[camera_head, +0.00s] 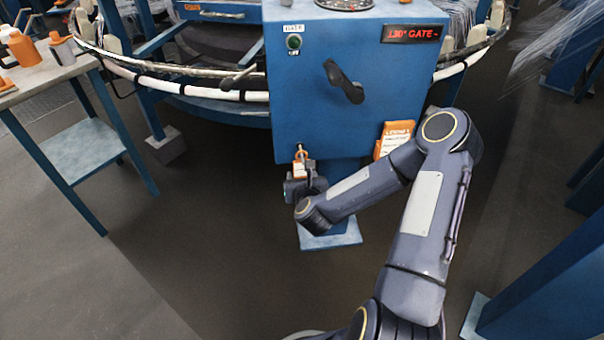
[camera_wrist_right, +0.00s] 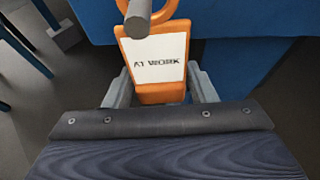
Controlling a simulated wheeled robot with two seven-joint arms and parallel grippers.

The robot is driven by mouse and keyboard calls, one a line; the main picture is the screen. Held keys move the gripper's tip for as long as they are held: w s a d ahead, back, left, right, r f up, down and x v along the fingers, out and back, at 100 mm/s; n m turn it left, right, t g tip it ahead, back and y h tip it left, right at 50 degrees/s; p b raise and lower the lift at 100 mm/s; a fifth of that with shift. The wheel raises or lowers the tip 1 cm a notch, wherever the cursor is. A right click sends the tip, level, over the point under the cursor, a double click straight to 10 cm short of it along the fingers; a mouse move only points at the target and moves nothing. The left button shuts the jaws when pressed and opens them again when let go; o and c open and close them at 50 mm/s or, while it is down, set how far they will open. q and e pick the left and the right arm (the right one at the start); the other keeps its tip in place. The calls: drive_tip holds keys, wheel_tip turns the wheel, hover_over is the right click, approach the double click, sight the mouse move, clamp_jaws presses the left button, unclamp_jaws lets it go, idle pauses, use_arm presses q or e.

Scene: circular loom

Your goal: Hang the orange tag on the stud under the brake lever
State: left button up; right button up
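The orange tag (camera_wrist_right: 162,88), with a white "AT WORK" label and a ring-shaped top, is upright between the fingers of my right gripper (camera_wrist_right: 161,92), which is shut on it. In the head view the tag (camera_head: 300,168) is small at the lower left of the blue cabinet front, above my right gripper (camera_head: 305,176). A grey round stud (camera_wrist_right: 138,22) overlaps the tag's ring in the wrist view; I cannot tell whether it passes through the ring. A dark lever (camera_head: 345,82) is on the cabinet front; whether it is the brake lever is unclear. My left gripper is out of view.
The blue cabinet (camera_head: 300,90) stands directly ahead, with an orange printed card (camera_head: 395,137) at its lower right. The loom's white ring rail (camera_head: 150,82) runs left of it. A side table (camera_head: 50,78) with orange containers stands at the left. Floor is clear at lower left.

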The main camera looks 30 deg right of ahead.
drive_tip(key=c, duration=0.7)
drive_tip(key=shift+s+r, duration=0.1)
drive_tip(key=shift+s, duration=0.1)
drive_tip(key=shift+s+a+r, duration=0.2)
drive_tip(key=shift+s, duration=0.15)
drive_tip(key=shift+s+a+r+b, duration=0.1)
drive_tip(key=shift+s+a, duration=0.25)
drive_tip(key=shift+s, duration=0.4)
drive_tip(key=shift+s+a+r+b, duration=0.1)
drive_tip(key=shift+s+a, duration=0.2)
drive_tip(key=shift+s, duration=0.5)
drive_tip(key=shift+s+a+r+b, duration=0.1)
drive_tip(key=shift+s+a, duration=0.25)
drive_tip(key=shift+s, duration=0.4)
